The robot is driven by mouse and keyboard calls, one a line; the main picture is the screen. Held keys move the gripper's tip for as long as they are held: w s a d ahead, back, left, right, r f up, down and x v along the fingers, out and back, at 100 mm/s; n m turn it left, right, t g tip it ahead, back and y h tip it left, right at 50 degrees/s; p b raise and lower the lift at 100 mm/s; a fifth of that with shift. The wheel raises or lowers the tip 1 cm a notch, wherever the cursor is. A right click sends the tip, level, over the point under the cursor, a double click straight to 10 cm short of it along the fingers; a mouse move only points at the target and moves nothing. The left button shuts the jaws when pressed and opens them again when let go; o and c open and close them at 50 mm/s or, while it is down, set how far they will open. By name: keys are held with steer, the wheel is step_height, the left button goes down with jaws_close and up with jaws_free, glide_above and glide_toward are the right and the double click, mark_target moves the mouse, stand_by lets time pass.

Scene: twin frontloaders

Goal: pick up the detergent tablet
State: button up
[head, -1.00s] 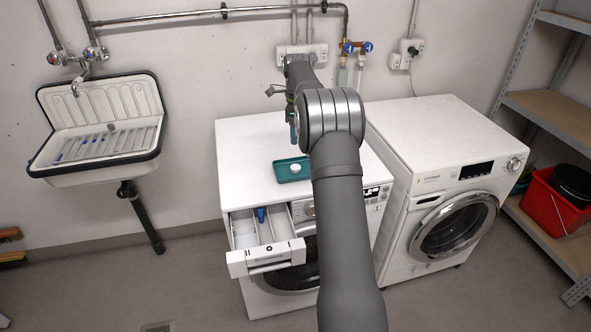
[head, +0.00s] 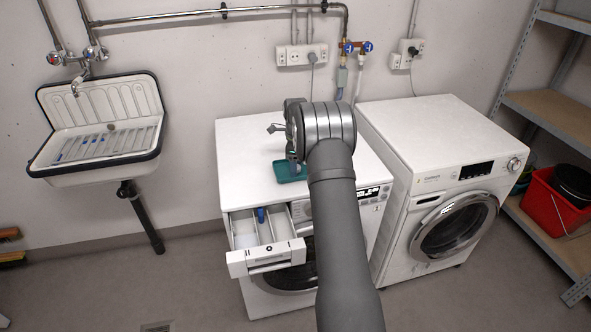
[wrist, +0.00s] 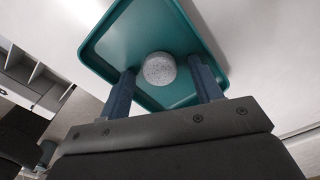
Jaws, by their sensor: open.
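The detergent tablet (wrist: 159,69) is a round, pale speckled disc lying in a teal tray (wrist: 120,38) in the wrist view. My gripper (wrist: 163,82) is open, with one blue finger on each side of the tablet in that view. I cannot tell whether the fingers reach down to its height or touch it. In the head view the teal tray (head: 284,172) sits on top of the left washing machine (head: 240,150). My arm hides the tablet and most of the gripper there.
The left machine's detergent drawer (head: 264,245) is pulled open at the front, with a blue piece (head: 261,215) inside. A second washing machine (head: 440,180) stands to the right. A sink (head: 100,130) hangs on the left wall. The left machine's top is clear around the tray.

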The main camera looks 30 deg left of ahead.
steer(key=c, duration=1.1)
steer(key=shift+o, duration=0.2)
steer(key=shift+r, duration=0.1)
